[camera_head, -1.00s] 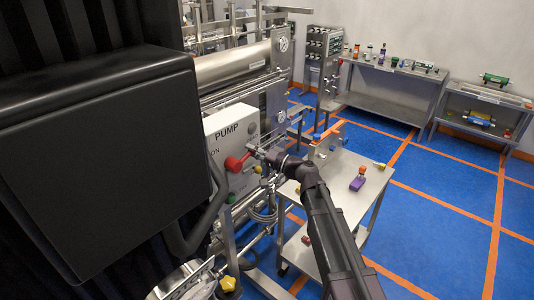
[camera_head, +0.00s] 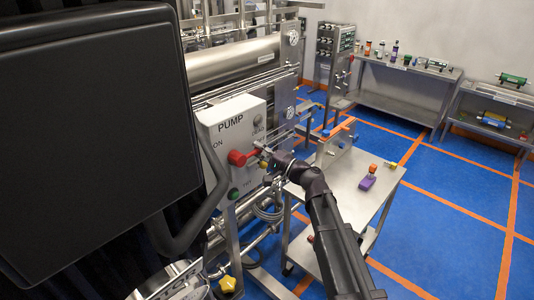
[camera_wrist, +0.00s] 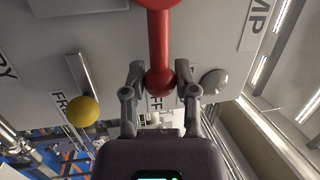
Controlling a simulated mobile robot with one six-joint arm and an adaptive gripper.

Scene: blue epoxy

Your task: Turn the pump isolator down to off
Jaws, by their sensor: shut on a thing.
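The pump isolator is a red handle with a round red hub (camera_head: 237,158) on the front of the white PUMP box (camera_head: 215,138). ON is printed to the left of the hub. In the wrist view the red lever (camera_wrist: 159,45) runs from the hub to a ball end (camera_wrist: 160,81). My gripper (camera_head: 263,152) is at the lever's outer end, to the right of the hub. In the wrist view my gripper (camera_wrist: 160,80) has one finger on each side of the ball and is shut on it. Letters reading FF show just beyond the ball, partly hidden.
A yellow knob (camera_wrist: 83,111) on a metal lever and a grey round button (camera_wrist: 213,81) sit near the handle. A green button (camera_head: 233,193) is below the hub. A steel cart (camera_head: 350,180) with a purple item stands right of my arm. Blue floor lies beyond.

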